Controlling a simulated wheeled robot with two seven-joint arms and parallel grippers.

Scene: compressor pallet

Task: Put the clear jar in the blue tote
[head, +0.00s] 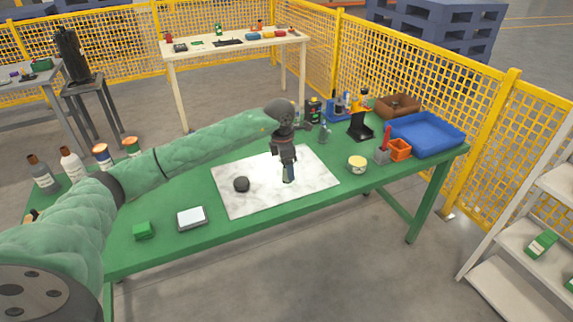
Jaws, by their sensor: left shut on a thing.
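My left gripper (287,176) points down over the white mottled mat (225,204) in the middle of the green table. It is shut on a small see-through, greenish thing that looks like the clear jar (289,178); the fingers hide much of it, and I cannot tell whether it touches the mat. The blue tote (440,149) is a shallow open bin at the table's right end, well to the right of the gripper. Its visible inside looks empty. My right gripper is not in view.
A yellow-and-white tub (357,164), orange bin (400,150), grey holder (382,156) and black stand (360,127) lie toward the tote. A brown box (398,106) stands behind it. A clear bottle (323,133) stands behind the mat.

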